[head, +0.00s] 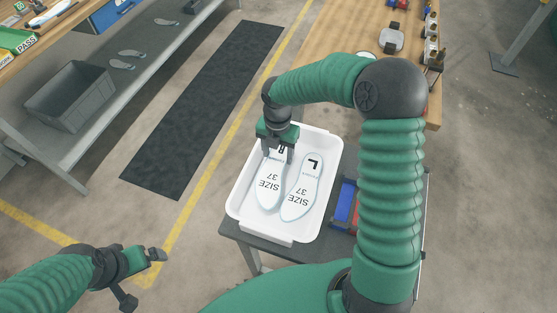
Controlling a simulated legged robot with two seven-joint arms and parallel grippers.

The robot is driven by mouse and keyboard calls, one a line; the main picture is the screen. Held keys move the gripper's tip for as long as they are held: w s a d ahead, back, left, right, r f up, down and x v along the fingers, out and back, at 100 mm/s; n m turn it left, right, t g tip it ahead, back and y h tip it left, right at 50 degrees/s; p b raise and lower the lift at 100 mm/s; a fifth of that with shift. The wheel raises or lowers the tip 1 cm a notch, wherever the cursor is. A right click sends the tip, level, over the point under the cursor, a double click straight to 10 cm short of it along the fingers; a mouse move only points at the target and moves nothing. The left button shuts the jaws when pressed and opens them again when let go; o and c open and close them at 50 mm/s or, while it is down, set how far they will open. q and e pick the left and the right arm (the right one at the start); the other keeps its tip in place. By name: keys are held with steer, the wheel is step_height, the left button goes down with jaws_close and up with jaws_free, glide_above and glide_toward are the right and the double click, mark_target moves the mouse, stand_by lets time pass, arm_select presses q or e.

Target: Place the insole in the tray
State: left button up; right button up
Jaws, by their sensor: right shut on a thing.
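A white tray (240,212) stands on a small dark table in the middle of the head view. A pale insole marked R, size 37 (269,190), lies over the left half of the tray's inside. A matching insole marked L (300,190) lies to its right in the tray. My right gripper (278,154) reaches down over the tray's far part and is shut on the R insole near its lettered end. I cannot tell whether that insole touches the tray floor. My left gripper (143,276) is open and empty at the lower left, away from the tray.
Blue and red bins (344,204) sit right of the tray, partly behind my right arm. A grey crate (72,97) and dark insoles (131,53) lie on a shelf at left. A wooden workbench (325,35) stands behind. A black floor mat (205,105) lies clear.

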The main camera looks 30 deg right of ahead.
step_height(320, 180, down, 2)
steer(key=shift+f, duration=0.2)
steer(key=shift+a+r, duration=0.1)
steer(key=shift+a, duration=0.3)
steer(key=o, duration=1.1)
arm_select(q)
steer(key=shift+s+a+f, duration=0.1)
steer(key=shift+a+f, duration=0.1)
steer(key=shift+f, duration=0.1)
arm_select(e)
steer(key=shift+d, duration=0.15)
arm_select(q)
steer(key=shift+d, duration=0.15)
arm_select(e)
steer(key=shift+s+d, duration=0.1)
steer(key=shift+d, duration=0.05)
